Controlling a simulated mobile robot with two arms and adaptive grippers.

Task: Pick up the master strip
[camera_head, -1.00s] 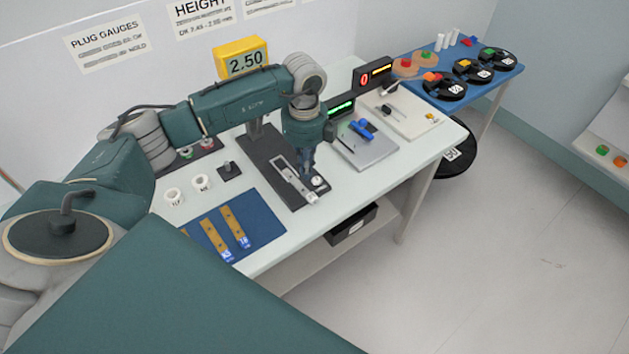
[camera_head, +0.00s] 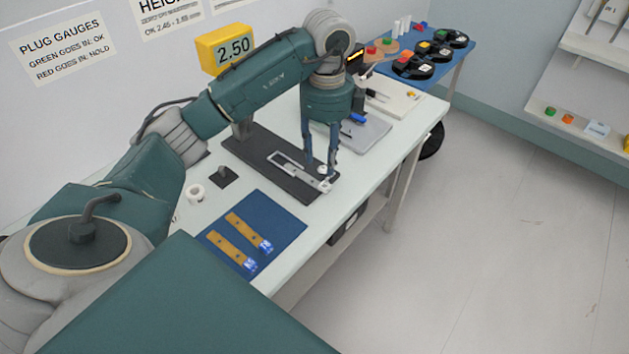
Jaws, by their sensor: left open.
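Two brass-coloured strips with blue labelled ends, one farther left (camera_head: 229,250) and one farther right (camera_head: 247,232), lie side by side on a blue mat (camera_head: 285,217). I cannot read their labels well enough to tell which is the master strip. My left gripper (camera_head: 321,169) points down with its two fingers apart, over the front end of a black gauge base (camera_head: 250,150). A pale metal slotted piece (camera_head: 290,164) lies on that base, close to the fingers. Whether the fingers touch it is unclear. My right gripper is out of view.
A yellow display reading 2.50 (camera_head: 226,48) stands behind the base. A white ring (camera_head: 195,193) and a small dark block (camera_head: 223,177) sit left of it. A grey plate (camera_head: 365,135) lies to the right. A blue table with reels (camera_head: 430,83) is beyond.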

